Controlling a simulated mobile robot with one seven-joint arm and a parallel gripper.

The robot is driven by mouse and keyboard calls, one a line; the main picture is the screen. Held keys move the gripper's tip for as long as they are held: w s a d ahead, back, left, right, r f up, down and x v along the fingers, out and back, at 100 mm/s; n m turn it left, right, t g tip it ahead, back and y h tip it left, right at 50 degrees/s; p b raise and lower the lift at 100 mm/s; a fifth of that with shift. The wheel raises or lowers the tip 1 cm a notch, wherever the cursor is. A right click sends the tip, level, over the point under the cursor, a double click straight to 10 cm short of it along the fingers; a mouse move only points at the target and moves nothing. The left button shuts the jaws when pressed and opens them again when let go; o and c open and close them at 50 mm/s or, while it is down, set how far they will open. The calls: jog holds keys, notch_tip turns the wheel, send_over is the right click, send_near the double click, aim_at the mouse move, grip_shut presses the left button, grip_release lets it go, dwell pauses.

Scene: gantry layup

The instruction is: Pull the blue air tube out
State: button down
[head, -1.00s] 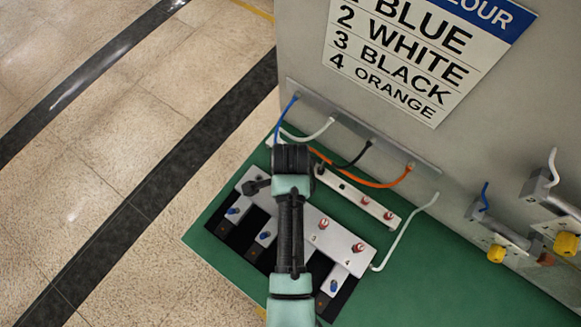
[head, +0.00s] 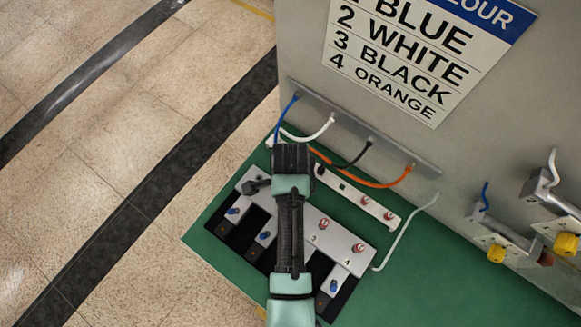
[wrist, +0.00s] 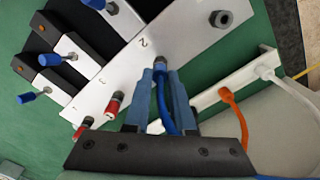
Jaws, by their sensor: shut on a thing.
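The blue air tube (head: 277,128) comes down from the bracket on the grey wall and passes behind my gripper in the head view. In the wrist view my gripper (wrist: 164,82) is shut on the blue tube (wrist: 161,104), with one finger on each side of it. The fingertips are at a dark fitting (wrist: 160,61) beside the number 2 on the white plate (wrist: 126,68). I cannot tell whether the tube's end sits inside that fitting. My wrist covers this spot in the head view. Red fittings (head: 323,224) stand by numbers 3 and 4.
White (head: 325,128), black (head: 362,153) and orange (head: 400,180) tubes hang from the same bracket (head: 340,117). A colour list (head: 420,60) is on the wall.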

jog(key=shift+r+p, duration=1.55)
jog(key=shift+p, duration=0.05)
dwell(0.3)
jog(key=shift+r+p, duration=1.7)
jog(key=shift+p, duration=0.2)
